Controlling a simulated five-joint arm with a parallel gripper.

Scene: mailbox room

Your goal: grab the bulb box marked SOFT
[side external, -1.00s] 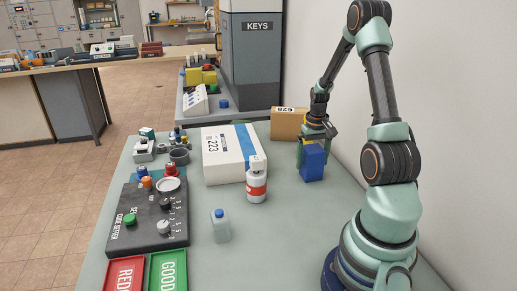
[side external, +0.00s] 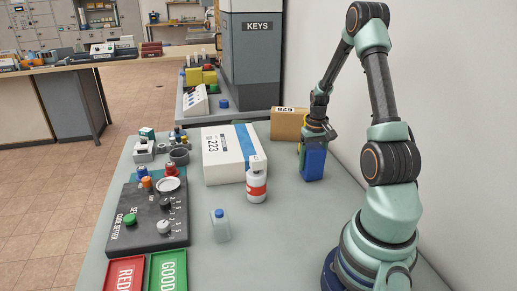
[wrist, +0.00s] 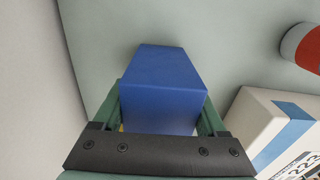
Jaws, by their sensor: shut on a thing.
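A blue box (side external: 313,164) stands upright on the grey-green table near the wall. It also shows in the wrist view (wrist: 160,85), between the two green fingers. No SOFT marking can be read on the faces that show. My gripper (side external: 314,150) is over the box from above, shut on it with a finger on each side. In the wrist view my gripper (wrist: 160,115) covers the box's near end. The box appears to rest on the table.
A white carton marked 223 (side external: 223,164) and a white bottle with a red band (side external: 256,184) stand left of the box. A brown carton (side external: 287,124) stands close behind. A small blue-capped bottle (side external: 220,227) is nearer. The wall is close on the right.

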